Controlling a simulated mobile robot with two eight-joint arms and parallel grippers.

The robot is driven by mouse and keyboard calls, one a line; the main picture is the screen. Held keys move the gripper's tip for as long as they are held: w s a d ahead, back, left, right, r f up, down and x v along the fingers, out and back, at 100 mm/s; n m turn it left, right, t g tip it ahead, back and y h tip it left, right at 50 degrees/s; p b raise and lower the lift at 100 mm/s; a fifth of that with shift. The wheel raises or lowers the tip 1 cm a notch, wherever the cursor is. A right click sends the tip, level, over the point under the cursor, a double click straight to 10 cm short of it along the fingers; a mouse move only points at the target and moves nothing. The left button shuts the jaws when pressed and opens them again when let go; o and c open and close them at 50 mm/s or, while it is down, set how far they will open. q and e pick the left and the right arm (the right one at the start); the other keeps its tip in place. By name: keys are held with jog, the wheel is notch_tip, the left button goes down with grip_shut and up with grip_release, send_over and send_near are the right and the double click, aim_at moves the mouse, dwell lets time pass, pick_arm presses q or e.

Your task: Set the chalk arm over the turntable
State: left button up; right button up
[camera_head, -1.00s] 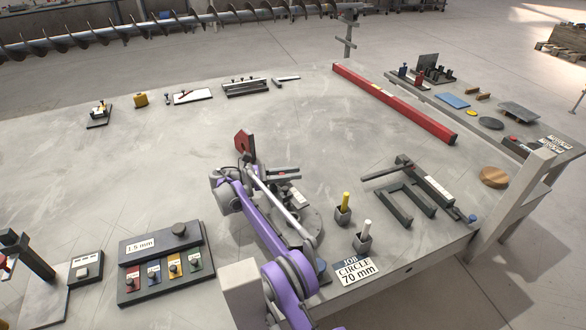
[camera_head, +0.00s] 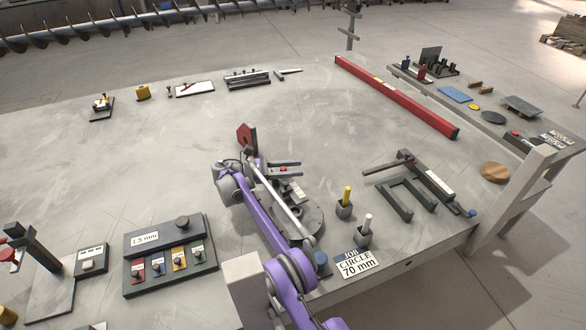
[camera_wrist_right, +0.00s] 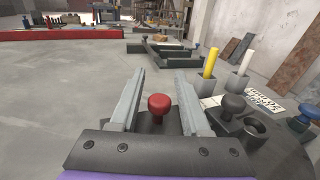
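The grey round turntable (camera_head: 312,219) is near the table's front edge in the head view, partly hidden by my purple right arm. My right gripper (camera_head: 287,169) is just beyond it, its fingers pointing right. In the right wrist view, the fingers (camera_wrist_right: 158,98) are apart, with a red knob (camera_wrist_right: 159,106) between them; I see a gap at each side. I take the knob as part of the chalk arm, but the arm's shape is mostly hidden. A dark knob (camera_wrist_right: 233,103) and a dark ring holder (camera_wrist_right: 254,127) are to the right. My left gripper is out of view.
A cup with a yellow stick (camera_head: 346,197) and one with a white stick (camera_head: 366,224) stand right of the turntable. A job card (camera_head: 357,264) reads 70 mm. A dark forked frame (camera_head: 406,213) lies farther right, a red hexagonal piece (camera_head: 246,138) beyond my arm. The table's middle is clear.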

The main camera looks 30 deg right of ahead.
jog(key=shift+o, duration=0.2)
jog(key=shift+r, duration=0.1)
notch_tip(320, 180, up, 10)
jog(key=p, duration=0.2)
dwell(0.3)
